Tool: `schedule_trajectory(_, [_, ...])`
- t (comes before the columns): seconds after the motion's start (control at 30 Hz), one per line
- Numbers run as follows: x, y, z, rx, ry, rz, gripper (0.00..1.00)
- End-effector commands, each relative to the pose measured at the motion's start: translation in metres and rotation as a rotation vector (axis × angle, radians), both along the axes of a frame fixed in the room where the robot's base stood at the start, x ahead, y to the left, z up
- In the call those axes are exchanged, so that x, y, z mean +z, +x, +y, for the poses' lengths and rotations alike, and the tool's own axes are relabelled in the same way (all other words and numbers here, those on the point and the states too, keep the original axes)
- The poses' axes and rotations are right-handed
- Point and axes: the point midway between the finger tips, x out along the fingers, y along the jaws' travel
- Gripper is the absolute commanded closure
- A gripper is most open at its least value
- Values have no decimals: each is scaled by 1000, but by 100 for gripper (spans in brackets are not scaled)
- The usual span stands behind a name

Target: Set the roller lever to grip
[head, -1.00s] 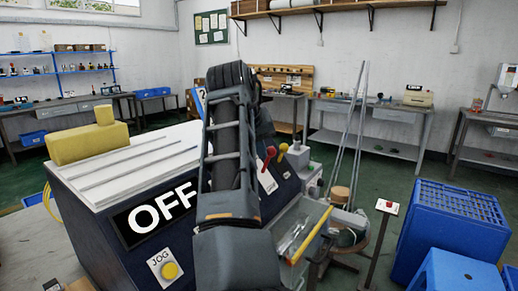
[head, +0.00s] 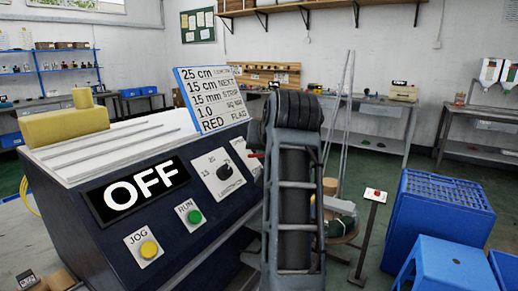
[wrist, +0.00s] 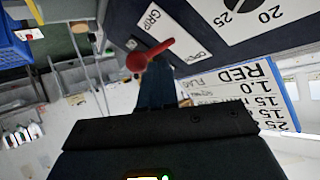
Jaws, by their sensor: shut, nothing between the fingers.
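The roller lever is red with a round knob (wrist: 137,62). In the wrist view it stands out from a plate (wrist: 152,22) with the words GRIP and OPEN, its shaft rooted between the two words. In the head view only a small red piece of it (head: 257,155) shows at the left edge of my arm. My gripper (wrist: 157,80) is shut and empty. In the wrist view its dark fingers come up close below the knob and overlap the shaft's surroundings; I cannot tell whether they touch. In the head view my arm hides the gripper.
The machine's front has an OFF display (head: 137,191), a JOG button (head: 148,249), a RUN button (head: 194,216) and a dial plate (head: 222,174). A notice board (head: 212,99) stands behind.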

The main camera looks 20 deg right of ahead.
Motion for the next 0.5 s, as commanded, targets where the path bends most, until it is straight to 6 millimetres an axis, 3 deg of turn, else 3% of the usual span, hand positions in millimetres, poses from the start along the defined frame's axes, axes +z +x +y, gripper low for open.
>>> schedule_trajectory(0.5, [5, 10, 8, 3, -3, 2, 100])
